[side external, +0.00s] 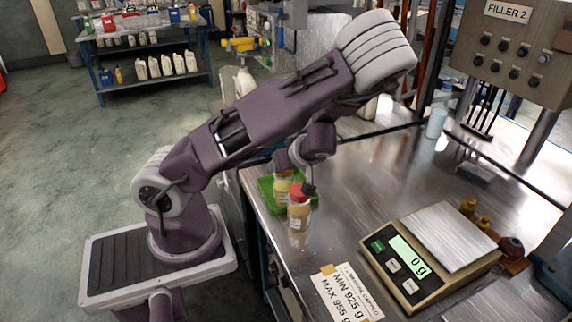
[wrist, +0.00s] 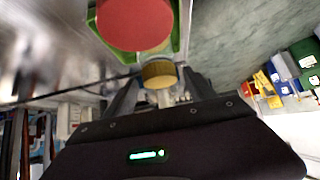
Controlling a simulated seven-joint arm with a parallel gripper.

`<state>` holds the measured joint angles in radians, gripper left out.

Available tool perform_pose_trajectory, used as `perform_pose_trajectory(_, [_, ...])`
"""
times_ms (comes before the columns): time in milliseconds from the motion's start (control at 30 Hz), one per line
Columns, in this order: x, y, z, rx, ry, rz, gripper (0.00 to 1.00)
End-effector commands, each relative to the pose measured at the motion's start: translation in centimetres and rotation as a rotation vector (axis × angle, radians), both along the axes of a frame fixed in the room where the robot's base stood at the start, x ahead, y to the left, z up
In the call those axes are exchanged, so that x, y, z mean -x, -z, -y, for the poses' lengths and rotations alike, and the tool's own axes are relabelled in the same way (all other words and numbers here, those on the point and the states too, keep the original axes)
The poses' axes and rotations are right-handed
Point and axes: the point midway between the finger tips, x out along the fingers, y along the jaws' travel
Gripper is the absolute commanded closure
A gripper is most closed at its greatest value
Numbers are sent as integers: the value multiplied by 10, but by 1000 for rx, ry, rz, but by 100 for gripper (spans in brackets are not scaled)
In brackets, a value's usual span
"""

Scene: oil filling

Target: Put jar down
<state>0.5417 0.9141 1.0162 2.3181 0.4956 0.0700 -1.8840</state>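A jar with a red lid (side external: 299,207) and tan contents stands upright near the left edge of the metal table. Its lid (wrist: 135,22) is large and close in the wrist view. A second jar with a yellowish lid (side external: 282,188) is just behind it, by the green tray (side external: 266,192). Its gold lid (wrist: 158,74) shows between my fingers in the wrist view. In the side view the arm and red-lidded jar hide most of the fingers, and contact with a lid is unclear.
A scale (side external: 430,250) reading 0 g sits to the right with an empty plate. A weight-limit card (side external: 346,292) lies at the table's front. Bare metal lies between the jars and the scale. Small brown weights (side external: 475,212) stand behind the scale.

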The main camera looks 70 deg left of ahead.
Motion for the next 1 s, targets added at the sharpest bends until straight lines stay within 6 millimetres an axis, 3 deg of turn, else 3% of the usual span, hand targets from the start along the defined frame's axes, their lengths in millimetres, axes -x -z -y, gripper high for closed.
perform_pose_trajectory(367, [-1, -9, 7, 0, 3, 4, 36])
perform_pose_trajectory(800, [-2, -80, 78, 1, 4, 4, 36])
perform_pose_trajectory(933, [2, -85, 87, 26, 8, -15, 36])
perform_pose_trajectory(1000, [10, -80, 96, 119, 40, -71, 36])
